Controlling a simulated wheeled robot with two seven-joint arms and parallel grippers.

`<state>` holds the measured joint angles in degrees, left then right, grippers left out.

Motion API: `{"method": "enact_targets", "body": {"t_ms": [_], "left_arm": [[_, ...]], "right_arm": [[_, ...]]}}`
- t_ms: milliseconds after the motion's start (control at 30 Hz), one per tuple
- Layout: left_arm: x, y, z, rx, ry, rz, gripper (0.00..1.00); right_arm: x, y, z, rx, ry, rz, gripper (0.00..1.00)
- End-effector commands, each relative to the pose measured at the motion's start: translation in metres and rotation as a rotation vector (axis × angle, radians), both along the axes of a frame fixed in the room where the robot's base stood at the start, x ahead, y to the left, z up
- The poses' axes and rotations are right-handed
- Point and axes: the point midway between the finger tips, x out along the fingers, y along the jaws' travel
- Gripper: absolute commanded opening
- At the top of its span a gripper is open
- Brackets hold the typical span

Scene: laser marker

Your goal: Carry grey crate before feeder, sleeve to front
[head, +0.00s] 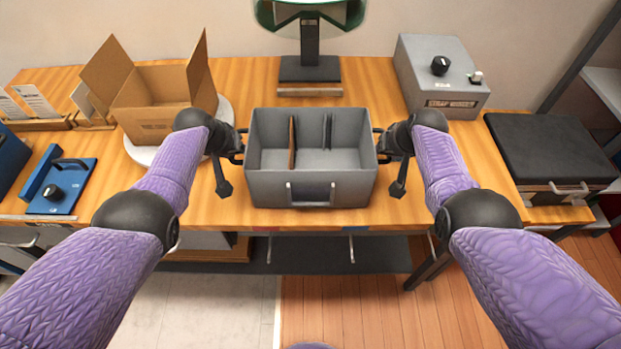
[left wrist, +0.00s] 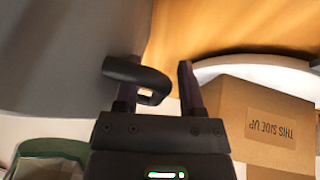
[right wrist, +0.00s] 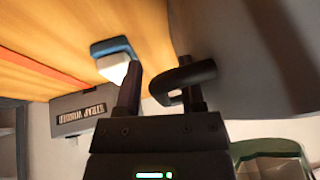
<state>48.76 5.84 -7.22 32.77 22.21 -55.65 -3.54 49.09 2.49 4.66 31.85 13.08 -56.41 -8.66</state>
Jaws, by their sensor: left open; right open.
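The grey crate (head: 270,185) stands upright on the wooden table in the middle of the head view. A pale-framed sleeve (head: 311,193) is on its front wall, facing me. A brown divider and a darker divider stand inside. My left gripper (head: 236,148) is open at the crate's left side; in the left wrist view a black side handle (left wrist: 135,72) reaches between its fingers (left wrist: 160,85). My right gripper (head: 384,145) is open at the right side; in the right wrist view the other black handle (right wrist: 190,75) reaches between its fingers (right wrist: 162,90). I cannot clearly identify the feeder.
An open cardboard box (head: 160,110) stands on a white round plate at the left. A dark stand (head: 310,68) with a green-edged top is behind the crate. A grey strap winder (head: 440,80) is at back right, a black-topped unit (head: 550,150) at far right.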

Motion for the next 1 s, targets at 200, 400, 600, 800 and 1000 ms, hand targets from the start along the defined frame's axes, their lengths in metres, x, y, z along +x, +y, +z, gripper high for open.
{"method": "enact_targets", "body": {"t_ms": [200, 400, 600, 800, 1000], "left_arm": [[0.0, -0.001, 0.0, -0.003, -0.001, -0.001, 0.8], [0.0, -0.002, 0.0, -0.005, -0.001, -0.002, 0.8], [0.0, -0.002, 0.003, -0.006, -0.003, -0.002, 0.8], [-0.009, 0.002, 0.022, -0.007, -0.005, -0.003, 0.8], [-0.028, 0.01, 0.061, -0.005, -0.004, -0.004, 0.8]], "right_arm": [[0.0, 0.001, 0.0, 0.002, 0.0, 0.001, 0.52], [0.0, 0.002, 0.0, 0.004, 0.001, 0.002, 0.52], [0.0, 0.003, 0.0, 0.005, 0.002, 0.002, 0.52], [0.0, 0.003, 0.0, 0.005, 0.002, 0.003, 0.52], [0.0, 0.003, 0.0, 0.005, 0.001, 0.003, 0.52]]}}
